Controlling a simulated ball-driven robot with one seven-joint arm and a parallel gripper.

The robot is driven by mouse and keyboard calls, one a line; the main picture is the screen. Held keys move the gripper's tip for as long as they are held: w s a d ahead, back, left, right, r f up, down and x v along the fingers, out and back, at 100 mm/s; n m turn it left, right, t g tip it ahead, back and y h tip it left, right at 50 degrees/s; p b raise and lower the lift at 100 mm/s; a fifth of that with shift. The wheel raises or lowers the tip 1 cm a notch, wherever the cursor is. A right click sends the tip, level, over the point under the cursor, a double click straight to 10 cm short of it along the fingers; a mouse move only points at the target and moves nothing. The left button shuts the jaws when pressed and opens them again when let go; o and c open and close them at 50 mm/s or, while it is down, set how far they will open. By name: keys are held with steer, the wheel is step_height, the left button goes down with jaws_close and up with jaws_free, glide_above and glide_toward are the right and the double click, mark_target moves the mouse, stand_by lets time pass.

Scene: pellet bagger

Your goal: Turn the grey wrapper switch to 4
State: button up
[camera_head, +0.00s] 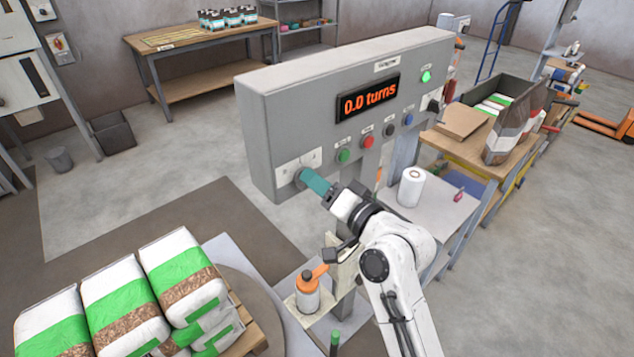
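The grey machine panel (345,85) fills the middle of the view, and its display (368,98) reads "0.0 turns". A grey rotary switch (299,177) sits on a white plate (311,160) at the panel's lower left. My gripper (318,184) is right at this switch, with its teal end part against or just in front of it. The fingertips are partly hidden, so I cannot tell whether they are open, shut or gripping. The switch's pointer and the plate's small marks are not readable. A dark knob (432,104) is at the panel's right end.
Green, red, dark and blue buttons line the panel's lower edge, beginning with the green button (344,155). A green lamp (426,77) glows above. A bottle with an orange top (307,292) stands below my arm. Stacked bags (128,308) are at lower left. A white roll (411,187) is at right.

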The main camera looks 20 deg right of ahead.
steer(key=b+v, duration=0.2)
steer(key=v, duration=0.8)
